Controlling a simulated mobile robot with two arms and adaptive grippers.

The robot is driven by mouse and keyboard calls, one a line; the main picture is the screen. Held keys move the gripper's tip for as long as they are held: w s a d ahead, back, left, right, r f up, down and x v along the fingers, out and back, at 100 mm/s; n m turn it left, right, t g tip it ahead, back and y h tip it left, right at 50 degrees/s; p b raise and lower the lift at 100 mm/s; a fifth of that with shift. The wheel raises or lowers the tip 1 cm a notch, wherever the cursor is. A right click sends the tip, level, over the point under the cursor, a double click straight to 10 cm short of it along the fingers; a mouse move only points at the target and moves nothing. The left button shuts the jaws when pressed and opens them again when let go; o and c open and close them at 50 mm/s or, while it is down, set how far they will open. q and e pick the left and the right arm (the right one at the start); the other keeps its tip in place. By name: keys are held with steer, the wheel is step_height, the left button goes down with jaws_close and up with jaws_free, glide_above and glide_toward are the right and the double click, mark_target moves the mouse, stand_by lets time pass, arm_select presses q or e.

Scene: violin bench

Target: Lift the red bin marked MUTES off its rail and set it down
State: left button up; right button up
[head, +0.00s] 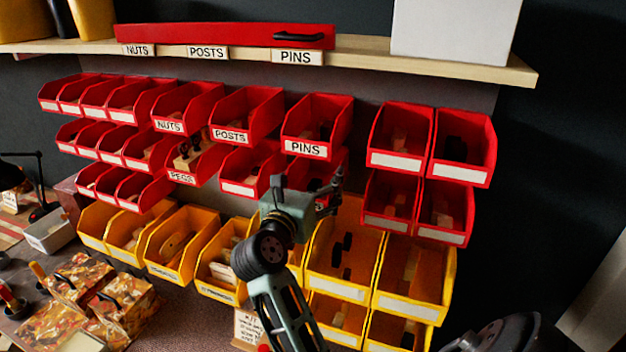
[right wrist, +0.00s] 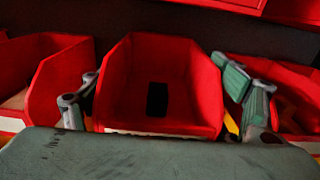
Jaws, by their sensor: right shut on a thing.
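A red bin (head: 299,172) hangs in the second row under the bin labelled PINS. My right gripper (head: 308,186) is at its front, with my arm covering part of it. In the right wrist view, this red bin (right wrist: 120,95) fills the middle, with a finger on each side, and a black object lies inside. My right gripper (right wrist: 160,92) is shut on it. Its label is almost wholly hidden, so I cannot read MUTES. The bin looks level and in line with its row. My left gripper is not in view.
Red bins stand close on both sides, including one to the left (head: 240,187), with the PINS bin (head: 306,149) above. Yellow bins (head: 345,290) hang below. A wooden shelf (head: 430,60) runs above. The bench at lower left holds patterned boxes (head: 120,305).

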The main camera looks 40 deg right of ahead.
steer(key=shift+b+v, duration=0.35)
steer(key=shift+v, duration=0.75)
stand_by(0.6)
